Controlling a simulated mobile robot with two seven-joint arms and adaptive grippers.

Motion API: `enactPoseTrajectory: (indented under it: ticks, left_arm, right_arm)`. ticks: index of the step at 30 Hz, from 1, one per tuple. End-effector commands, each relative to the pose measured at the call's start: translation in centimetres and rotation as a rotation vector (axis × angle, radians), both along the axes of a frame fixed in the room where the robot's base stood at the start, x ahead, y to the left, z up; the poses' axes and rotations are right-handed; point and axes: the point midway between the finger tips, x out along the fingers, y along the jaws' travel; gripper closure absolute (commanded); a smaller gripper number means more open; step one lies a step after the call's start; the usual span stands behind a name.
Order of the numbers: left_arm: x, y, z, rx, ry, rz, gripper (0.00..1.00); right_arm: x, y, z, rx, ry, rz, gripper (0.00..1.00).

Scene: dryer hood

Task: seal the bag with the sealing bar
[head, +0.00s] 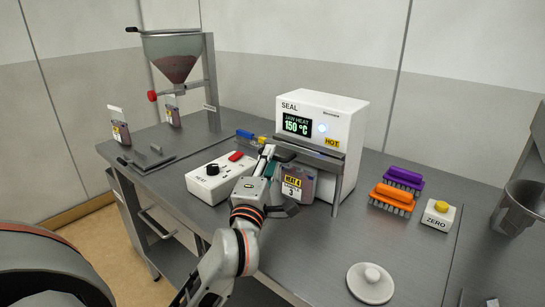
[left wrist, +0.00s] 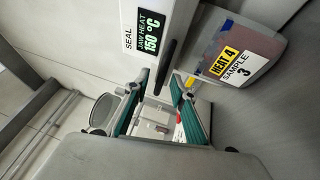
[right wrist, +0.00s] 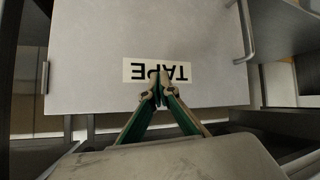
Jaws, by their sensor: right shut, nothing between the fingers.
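The bag (head: 297,186), labelled HEAT 4 SAMPLE 3, stands upright at the front of the white sealer (head: 345,117), below the grey sealing bar (head: 315,147). The bag also shows at the upper right of the left wrist view (left wrist: 258,50). My left gripper (head: 268,153) is open at the left end of the bar. In the left wrist view a dark bar (left wrist: 169,62) shows between and beyond its parted fingertips (left wrist: 163,78); I cannot tell whether they touch it. My right gripper (right wrist: 160,92) is shut and empty, in front of a panel marked TAPE.
The sealer reads 150 °C and HOT. A white control box (head: 215,178) with a knob lies left of my left gripper. Purple (head: 403,176) and orange (head: 391,200) brushes, a ZERO button box (head: 438,215) and a round white lid (head: 370,284) stand right. Two bags stand at back left.

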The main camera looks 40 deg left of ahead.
Motion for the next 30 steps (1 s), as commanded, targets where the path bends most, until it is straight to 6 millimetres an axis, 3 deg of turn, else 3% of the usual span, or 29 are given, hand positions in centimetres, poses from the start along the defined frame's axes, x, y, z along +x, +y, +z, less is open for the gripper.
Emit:
enactPoseTrajectory:
  ticks: [6, 14, 18, 30]
  left_arm:
    - [1.6, 0.6, 0.2, -0.001, 0.001, 0.0, 0.75]
    - [1.7, 0.6, 0.3, 0.0, 0.001, 0.0, 0.75]
    - [1.7, 0.6, 0.3, 0.0, 0.001, 0.0, 1.0]
    - [1.8, 0.7, 0.3, -0.003, 0.002, 0.025, 1.0]
  right_arm:
    - [-0.1, 0.0, -0.2, -0.001, 0.003, 0.0, 1.0]
    - [0.6, -0.2, 0.1, -0.003, -0.008, -0.003, 1.0]
    - [1.0, -0.3, 0.3, -0.004, -0.015, -0.003, 1.0]
    - [0.8, -0.3, 0.5, -0.003, -0.013, -0.004, 1.0]
